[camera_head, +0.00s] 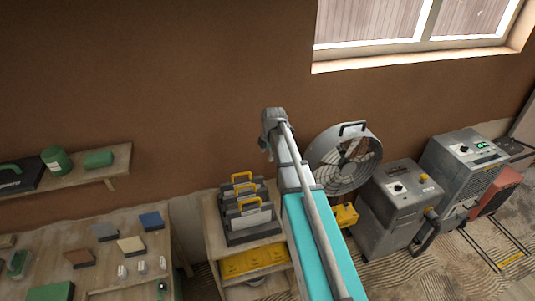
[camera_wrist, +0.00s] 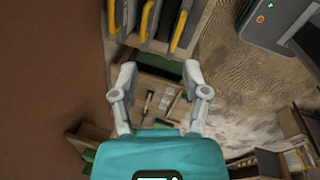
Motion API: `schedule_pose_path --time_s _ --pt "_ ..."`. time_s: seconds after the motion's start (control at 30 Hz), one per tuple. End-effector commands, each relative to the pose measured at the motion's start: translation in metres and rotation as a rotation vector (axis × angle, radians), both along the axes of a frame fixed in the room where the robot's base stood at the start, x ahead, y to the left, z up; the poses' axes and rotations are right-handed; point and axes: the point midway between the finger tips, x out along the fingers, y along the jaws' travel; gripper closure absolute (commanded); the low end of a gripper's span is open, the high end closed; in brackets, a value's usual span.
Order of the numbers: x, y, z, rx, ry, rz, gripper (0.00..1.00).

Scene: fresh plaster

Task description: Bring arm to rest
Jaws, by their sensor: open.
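My arm (camera_head: 305,205), teal and grey, reaches up from the lower right of the head view in front of the brown wall. Its grey far end (camera_head: 274,122) is raised, left of the fan. I cannot make out the gripper fingers there. In the wrist view my gripper (camera_wrist: 160,75) has its two grey fingers spread apart with nothing between them. Below and beyond the fingers lie a wooden surface and small items, too small to name.
Grey cases with yellow handles (camera_head: 243,205) stand on a wooden shelf unit beside the arm. A round fan (camera_head: 345,160) and grey machines (camera_head: 395,210) stand right. A worktable (camera_head: 120,225) with colored blocks is left, below a wall shelf (camera_head: 75,180).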

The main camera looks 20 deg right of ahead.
Motion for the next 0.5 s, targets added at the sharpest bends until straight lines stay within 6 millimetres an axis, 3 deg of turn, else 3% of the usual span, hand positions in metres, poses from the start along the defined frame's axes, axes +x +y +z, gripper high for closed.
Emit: schedule_pose_path --time_s 0.37,0.5 --pt "0.0000 -0.0006 0.0000 0.000 0.000 -0.001 0.41" --pt "-0.0073 0.0029 -0.0095 0.007 0.007 -0.044 0.41"
